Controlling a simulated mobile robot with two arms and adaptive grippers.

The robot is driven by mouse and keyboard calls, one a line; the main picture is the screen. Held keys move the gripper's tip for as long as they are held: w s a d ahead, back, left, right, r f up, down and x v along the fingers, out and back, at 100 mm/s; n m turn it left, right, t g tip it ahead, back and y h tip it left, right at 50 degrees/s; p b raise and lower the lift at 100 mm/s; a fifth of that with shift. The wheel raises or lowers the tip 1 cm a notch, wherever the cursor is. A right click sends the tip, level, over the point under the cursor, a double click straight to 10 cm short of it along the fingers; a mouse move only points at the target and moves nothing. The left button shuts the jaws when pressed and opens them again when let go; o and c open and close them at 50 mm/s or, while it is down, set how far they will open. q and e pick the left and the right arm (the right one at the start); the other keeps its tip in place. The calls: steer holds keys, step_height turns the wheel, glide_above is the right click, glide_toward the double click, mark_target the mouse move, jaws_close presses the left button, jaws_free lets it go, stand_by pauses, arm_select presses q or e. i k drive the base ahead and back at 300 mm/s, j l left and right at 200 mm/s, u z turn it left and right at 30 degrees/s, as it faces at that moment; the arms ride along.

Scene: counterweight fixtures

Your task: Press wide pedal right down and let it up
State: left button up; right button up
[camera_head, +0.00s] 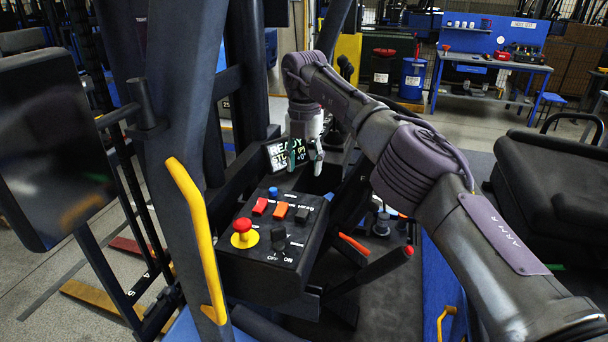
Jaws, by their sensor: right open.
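My right gripper (308,171) hangs at the end of my right arm, which comes in from the lower right. It is open and empty, fingers pointing down, in front of the small display (288,153) that reads "READY". I cannot make out the wide pedal; the dark foot area is partly covered by the control box, levers and my arm. My left gripper is not in view.
A control box (262,268) with a red mushroom button (242,226) and several switches stands left of the foot area. A red-tipped lever (375,268) and an orange handle (354,245) jut out beside it. A black seat (550,185) is at right; a yellow grab bar (203,235) at left.

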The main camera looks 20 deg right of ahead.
mark_target(343, 308)
steer(key=k, duration=1)
